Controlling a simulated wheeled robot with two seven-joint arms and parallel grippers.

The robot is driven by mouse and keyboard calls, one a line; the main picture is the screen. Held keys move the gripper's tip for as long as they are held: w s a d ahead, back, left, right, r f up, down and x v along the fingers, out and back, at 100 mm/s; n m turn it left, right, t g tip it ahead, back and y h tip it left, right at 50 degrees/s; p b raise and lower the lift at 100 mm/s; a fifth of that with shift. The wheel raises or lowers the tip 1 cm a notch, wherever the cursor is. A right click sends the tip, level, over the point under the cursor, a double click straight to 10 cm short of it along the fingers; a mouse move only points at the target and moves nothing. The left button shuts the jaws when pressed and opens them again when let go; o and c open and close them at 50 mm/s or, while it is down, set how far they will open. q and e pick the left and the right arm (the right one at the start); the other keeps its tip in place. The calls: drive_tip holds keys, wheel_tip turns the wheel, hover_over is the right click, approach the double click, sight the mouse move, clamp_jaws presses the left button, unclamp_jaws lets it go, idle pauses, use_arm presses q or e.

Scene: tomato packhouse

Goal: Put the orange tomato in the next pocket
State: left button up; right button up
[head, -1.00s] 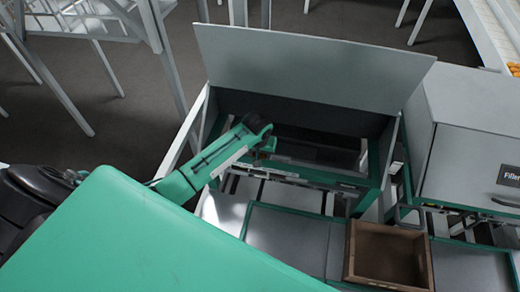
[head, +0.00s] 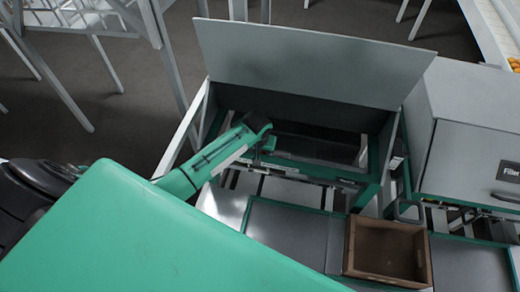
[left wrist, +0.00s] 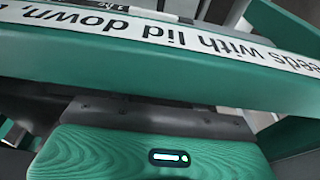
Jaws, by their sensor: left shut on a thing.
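My left gripper (head: 268,143) is at the end of the green arm from the left, low at the front of the open machine (head: 312,62), whose grey lid stands raised. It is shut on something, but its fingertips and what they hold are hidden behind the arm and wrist. In the left wrist view a green beam (left wrist: 200,75) with a white label reading "...eeds with lid down" crosses in front of the camera. My right gripper is not in view.
A brown wooden crate (head: 428,262), seemingly empty, stands on grey panels (head: 285,238) at the lower right. A grey cabinet labelled "Filler" (head: 470,140) is at the right. Small orange items (head: 514,64) lie at the top right edge. White frames stand at the top left.

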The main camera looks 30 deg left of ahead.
use_arm(q)
drive_tip(key=shift+s, duration=0.1)
drive_tip(key=o, duration=0.8)
drive_tip(key=shift+c, duration=0.2)
drive_tip(key=shift+o, duration=0.2)
